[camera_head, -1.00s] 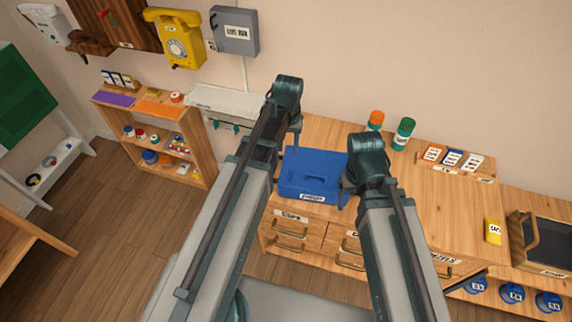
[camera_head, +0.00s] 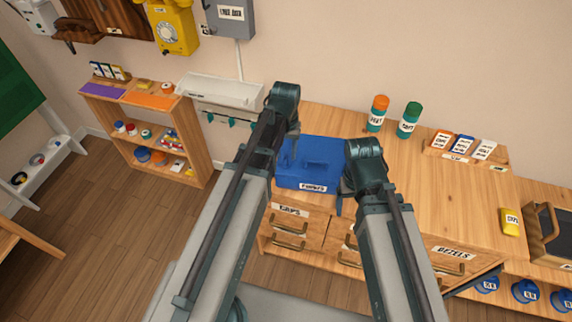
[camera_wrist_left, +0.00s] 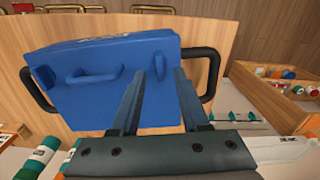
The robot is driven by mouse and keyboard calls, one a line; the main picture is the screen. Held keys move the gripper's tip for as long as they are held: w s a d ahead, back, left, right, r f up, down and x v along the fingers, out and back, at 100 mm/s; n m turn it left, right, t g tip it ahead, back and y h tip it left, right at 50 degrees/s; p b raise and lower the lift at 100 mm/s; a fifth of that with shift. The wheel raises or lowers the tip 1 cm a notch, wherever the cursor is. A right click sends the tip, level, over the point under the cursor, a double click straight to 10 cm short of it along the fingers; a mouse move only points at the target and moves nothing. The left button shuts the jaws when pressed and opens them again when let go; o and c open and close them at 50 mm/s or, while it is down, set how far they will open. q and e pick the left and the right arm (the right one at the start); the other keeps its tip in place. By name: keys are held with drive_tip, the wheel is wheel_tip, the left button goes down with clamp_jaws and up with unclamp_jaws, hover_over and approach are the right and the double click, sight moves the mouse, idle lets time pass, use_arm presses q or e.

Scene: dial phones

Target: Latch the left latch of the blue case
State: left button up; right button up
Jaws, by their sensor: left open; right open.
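The blue case (camera_head: 312,178) stands on the wooden cabinet top with its labelled front toward me. In the left wrist view the case (camera_wrist_left: 110,60) appears upside down, with a raised blue handle (camera_wrist_left: 95,76) and a small blue upright piece (camera_wrist_left: 160,66) beside my fingers; I cannot tell surely if that piece is the latch. My left gripper (camera_head: 293,143) is over the left part of the case; its two fingers (camera_wrist_left: 160,75) are apart with nothing held. My right gripper (camera_head: 340,205) is at the case's right front side, its fingers mostly hidden by my arm.
An orange-capped bottle (camera_head: 377,114) and a green bottle (camera_head: 409,120) stand behind the case to the right. A tray of cards (camera_head: 465,150) lies further right. The cabinet top (camera_head: 440,200) right of my right arm is mostly clear. A dark-handled crate (camera_head: 550,235) stands at far right.

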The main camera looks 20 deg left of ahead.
sight(286, 162)
use_arm(q)
drive_tip(key=shift+f+b, duration=1)
drive_tip(key=shift+f, duration=0.5)
use_arm(e)
wheel_tip(286, 162, down, 3)
use_arm(q)
drive_tip(key=shift+c, duration=0.3)
clamp_jaws()
